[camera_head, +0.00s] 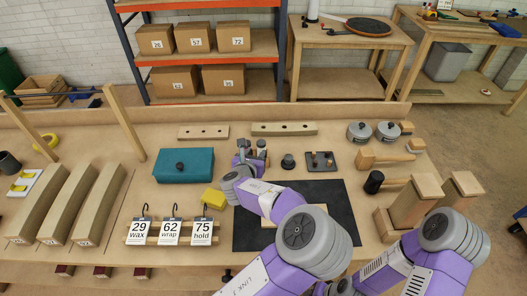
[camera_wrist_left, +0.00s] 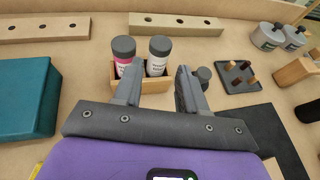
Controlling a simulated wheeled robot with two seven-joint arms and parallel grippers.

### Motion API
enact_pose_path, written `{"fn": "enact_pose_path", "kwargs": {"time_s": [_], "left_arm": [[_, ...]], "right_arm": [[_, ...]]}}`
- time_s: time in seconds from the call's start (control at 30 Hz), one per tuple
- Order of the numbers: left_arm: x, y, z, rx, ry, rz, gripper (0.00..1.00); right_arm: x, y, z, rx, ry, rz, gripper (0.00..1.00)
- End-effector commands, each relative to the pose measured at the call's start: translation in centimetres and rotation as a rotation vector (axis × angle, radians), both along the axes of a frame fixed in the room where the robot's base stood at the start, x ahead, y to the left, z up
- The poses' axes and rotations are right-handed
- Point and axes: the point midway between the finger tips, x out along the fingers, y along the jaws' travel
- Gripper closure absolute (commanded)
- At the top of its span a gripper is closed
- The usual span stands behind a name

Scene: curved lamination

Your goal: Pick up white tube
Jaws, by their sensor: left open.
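In the left wrist view, the white tube (camera_wrist_left: 158,58) with a dark grey cap stands upright in a small wooden holder (camera_wrist_left: 155,86). A pink-and-white tube (camera_wrist_left: 124,54) with a grey cap stands beside it on the left. My left gripper (camera_wrist_left: 161,72) is open and empty. Its fingers point at the holder, with the white tube appearing between them and the pink one behind or left of the left finger. In the head view my left gripper (camera_head: 247,160) is near the table's middle and largely hides the tubes. My right gripper is not in view.
A teal box (camera_head: 184,165) and a yellow block (camera_head: 213,198) lie to the left. A dark mat (camera_head: 335,190) lies under my left arm. A small dark rack (camera_head: 320,161) and two pots (camera_head: 359,132) stand to the right. Drilled wooden strips (camera_head: 284,128) lie behind.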

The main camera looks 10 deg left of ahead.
Motion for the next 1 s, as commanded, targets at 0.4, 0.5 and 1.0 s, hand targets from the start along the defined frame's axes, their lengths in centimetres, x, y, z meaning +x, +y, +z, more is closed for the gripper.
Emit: {"fn": "enact_pose_path", "kwargs": {"time_s": [0.4,0.5,1.0], "left_arm": [[3.5,0.1,-2.3,0.001,0.0,0.001,0.59],[4.9,0.1,-3.2,0.0,0.0,0.001,0.59],[6.8,0.1,-3.7,-0.001,0.0,0.0,0.65]], "right_arm": [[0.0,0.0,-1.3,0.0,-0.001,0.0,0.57],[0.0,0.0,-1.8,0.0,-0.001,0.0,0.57],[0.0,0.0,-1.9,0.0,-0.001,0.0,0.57]]}}
